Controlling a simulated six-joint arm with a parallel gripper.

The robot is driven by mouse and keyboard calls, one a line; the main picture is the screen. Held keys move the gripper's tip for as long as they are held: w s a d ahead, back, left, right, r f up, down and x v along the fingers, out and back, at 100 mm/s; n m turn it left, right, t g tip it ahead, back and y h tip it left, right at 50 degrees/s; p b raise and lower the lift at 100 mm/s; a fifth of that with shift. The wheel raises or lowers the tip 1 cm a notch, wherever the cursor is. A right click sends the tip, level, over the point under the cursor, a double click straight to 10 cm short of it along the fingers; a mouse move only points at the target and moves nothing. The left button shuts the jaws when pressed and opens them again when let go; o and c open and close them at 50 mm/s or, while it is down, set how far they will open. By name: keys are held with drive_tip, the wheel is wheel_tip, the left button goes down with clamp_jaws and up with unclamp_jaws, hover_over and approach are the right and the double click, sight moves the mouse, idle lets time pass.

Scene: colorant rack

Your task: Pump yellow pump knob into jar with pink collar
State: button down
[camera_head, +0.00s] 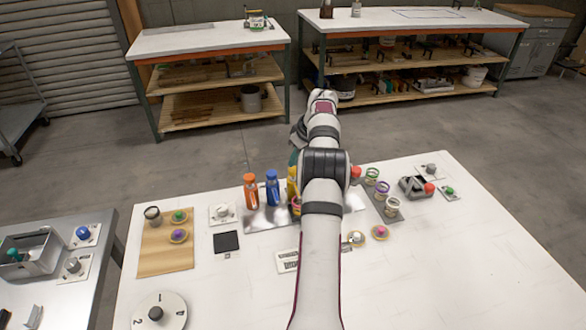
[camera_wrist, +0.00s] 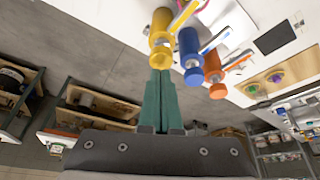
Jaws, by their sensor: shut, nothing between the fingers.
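The yellow pump bottle (camera_head: 292,184) stands at the right end of the visible bottle row, partly hidden by my arm. In the wrist view its yellow pump knob (camera_wrist: 161,57) is right at the tips of my green gripper fingers (camera_wrist: 161,72). The fingers are shut and empty; I cannot tell whether they touch the knob. A jar with a pinkish collar (camera_head: 296,204) sits close in front of the yellow bottle, partly covered by my arm. Its collar edge (camera_wrist: 194,4) shows at the top of the wrist view, by the yellow spout.
A blue bottle (camera_head: 272,190) and an orange bottle (camera_head: 251,192) stand left of the yellow one on a metal plate. Other collared jars (camera_head: 392,208) stand on a grey mat at right. A numbered dial (camera_head: 158,312) lies front left. The right front table is clear.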

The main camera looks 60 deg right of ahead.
drive_tip(key=shift+f, duration=0.15)
drive_tip(key=shift+f, duration=1.15)
drive_tip(key=shift+r, duration=1.3)
drive_tip(key=shift+f, duration=0.1)
drive_tip(key=shift+f, duration=1.2)
drive_tip(key=shift+r, duration=1.3)
